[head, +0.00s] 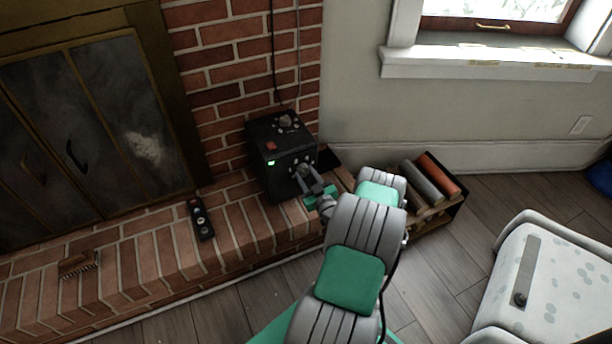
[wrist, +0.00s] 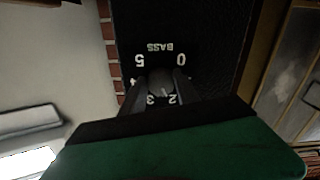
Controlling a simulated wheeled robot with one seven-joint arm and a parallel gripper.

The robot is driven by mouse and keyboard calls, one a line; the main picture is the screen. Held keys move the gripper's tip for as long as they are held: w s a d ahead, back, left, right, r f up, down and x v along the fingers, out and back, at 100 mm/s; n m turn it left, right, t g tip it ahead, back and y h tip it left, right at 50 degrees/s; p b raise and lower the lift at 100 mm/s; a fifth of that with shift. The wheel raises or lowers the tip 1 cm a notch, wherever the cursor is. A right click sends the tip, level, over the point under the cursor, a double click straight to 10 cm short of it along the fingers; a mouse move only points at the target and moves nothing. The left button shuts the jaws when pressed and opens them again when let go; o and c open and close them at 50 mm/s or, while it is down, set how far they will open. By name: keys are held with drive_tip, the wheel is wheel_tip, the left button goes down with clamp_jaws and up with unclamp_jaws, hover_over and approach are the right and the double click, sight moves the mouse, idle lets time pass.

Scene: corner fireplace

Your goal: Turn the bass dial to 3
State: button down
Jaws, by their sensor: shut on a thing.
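The bass dial (wrist: 160,80) is a small dark knob on the black front of a box (head: 290,172). In the wrist view its label "BASS" and the numbers 0, 2, 3 and 5 appear upside down around it. A small pale mark on the knob's lower side seems to point between 2 and 3, but it is too small to read surely. My gripper (wrist: 160,88) is shut on the dial, one finger on each side. In the head view my gripper (head: 309,180) is at the box's front face and hides part of its controls.
The box stands on a brick hearth (head: 150,258) and has a red button (head: 270,146), a lit green light (head: 271,162) and a top knob (head: 286,119). A remote (head: 200,219) and a brush (head: 79,265) lie left. A crate of rolls (head: 457,200) stands close right of my arm.

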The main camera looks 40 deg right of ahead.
drive_tip(key=shift+m, duration=0.3)
drive_tip(key=m+b, duration=0.2)
drive_tip(key=m, duration=0.3)
drive_tip(key=shift+a+b, duration=0.1)
drive_tip(key=shift+b, duration=0.2)
drive_tip(key=m+b, duration=0.1)
drive_tip(key=m, duration=0.4)
drive_tip(key=shift+w+a+r, duration=0.1)
idle(0.4)
drive_tip(key=c, duration=0.9)
unclamp_jaws()
